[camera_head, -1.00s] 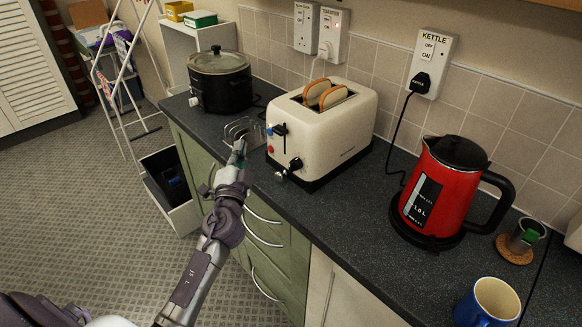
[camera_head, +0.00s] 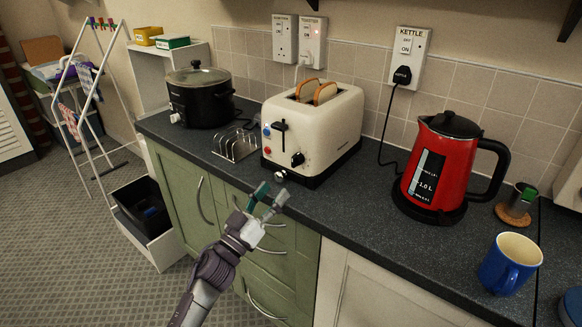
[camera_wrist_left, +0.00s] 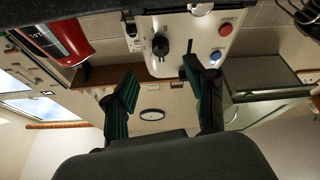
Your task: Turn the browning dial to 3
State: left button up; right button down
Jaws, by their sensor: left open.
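The cream toaster (camera_head: 318,130) stands on the dark worktop with two bread slices (camera_head: 315,91) in its slots. Its black browning dial (camera_head: 297,159) is low on the front end, below the black lever (camera_head: 281,126). The dial also shows in the left wrist view (camera_wrist_left: 160,46), with small marks around it; its setting is too small to read. My left gripper (camera_head: 270,197) is open and empty, in front of the worktop edge and apart from the dial. Its green-padded fingers (camera_wrist_left: 164,101) are spread in the left wrist view, which appears upside down. My right gripper is out of view.
A wire toast rack (camera_head: 236,145) stands left of the toaster and a black slow cooker (camera_head: 203,98) behind it. A red kettle (camera_head: 436,165) and blue mug (camera_head: 511,262) stand to the right. Worktop between toaster and kettle is clear.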

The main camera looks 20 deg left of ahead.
aim_at(292, 166)
pick_arm(q)
jog(key=x, duration=0.4)
jog(key=shift+r, duration=0.2)
jog(key=x, duration=0.4)
jog(key=shift+f, duration=0.1)
jog(key=shift+w, duration=0.35)
jog(key=shift+w+d+r+p, duration=0.1)
jog(key=shift+w+r+p, duration=0.1)
jog(key=shift+p, duration=0.1)
jog(key=shift+c, duration=0.5)
grip_shut()
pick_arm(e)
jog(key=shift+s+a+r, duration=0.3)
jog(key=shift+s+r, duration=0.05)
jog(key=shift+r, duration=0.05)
